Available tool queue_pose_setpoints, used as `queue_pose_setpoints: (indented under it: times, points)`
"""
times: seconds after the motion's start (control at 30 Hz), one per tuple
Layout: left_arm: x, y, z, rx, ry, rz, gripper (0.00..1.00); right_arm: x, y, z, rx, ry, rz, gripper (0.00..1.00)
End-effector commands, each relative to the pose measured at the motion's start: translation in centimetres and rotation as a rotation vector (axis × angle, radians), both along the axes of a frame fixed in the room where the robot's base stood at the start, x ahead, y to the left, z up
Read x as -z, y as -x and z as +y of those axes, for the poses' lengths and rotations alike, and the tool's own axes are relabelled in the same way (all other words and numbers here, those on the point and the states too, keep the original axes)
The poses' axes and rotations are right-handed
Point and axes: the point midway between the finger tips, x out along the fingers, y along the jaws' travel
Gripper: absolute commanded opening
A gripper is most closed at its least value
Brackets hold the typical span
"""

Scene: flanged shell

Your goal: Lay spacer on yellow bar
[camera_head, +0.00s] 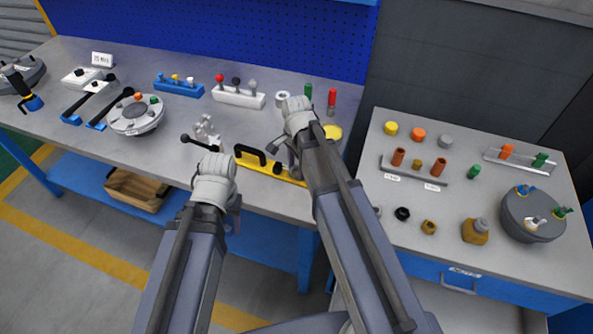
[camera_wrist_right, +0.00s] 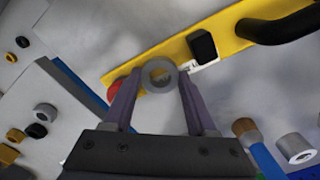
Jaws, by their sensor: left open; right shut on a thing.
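The yellow bar (camera_head: 262,164) lies near the front edge of the left bench, with a black handle and a black block on it. It also shows in the right wrist view (camera_wrist_right: 222,32). My right gripper (camera_wrist_right: 158,82) is shut on a grey ring-shaped spacer (camera_wrist_right: 159,90). The spacer appears over the bar close to its end; whether it touches the bar I cannot tell. In the head view my right arm hides the spacer. My left gripper (camera_head: 233,214) is open and empty at the bench's front edge, left of the bar; its fingertips are partly hidden.
A metal clamp with a black lever (camera_head: 205,132) stands left of the bar. Behind are a white block with knobs (camera_head: 238,97) and a pale ring (camera_head: 282,98). A red round part (camera_wrist_right: 115,91) sits by the bar's end. The right bench (camera_head: 400,255) holds several small parts.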

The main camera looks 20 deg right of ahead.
Motion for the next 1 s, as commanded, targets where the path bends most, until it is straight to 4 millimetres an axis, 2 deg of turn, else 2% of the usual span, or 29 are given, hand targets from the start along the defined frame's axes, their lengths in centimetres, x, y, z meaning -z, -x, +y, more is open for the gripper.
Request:
queue_pose_setpoints:
  times: [0.27,0.3,0.57,1.0]
  points:
    - [0.24,0.00,0.00,0.000,0.000,0.000,0.50,0.24,0.00,0.00,0.000,0.000,0.000,0.00]
    - [0.25,0.00,0.01,0.000,0.000,0.000,0.50,0.25,0.00,0.00,0.000,0.000,0.000,0.58]
    - [0.13,0.00,0.00,0.000,0.000,0.000,0.50,0.13,0.00,0.00,0.000,0.000,0.000,0.87]
    - [-0.55,0.00,0.00,0.000,0.000,0.000,0.50,-0.55,0.01,0.00,0.000,0.000,0.000,0.87]
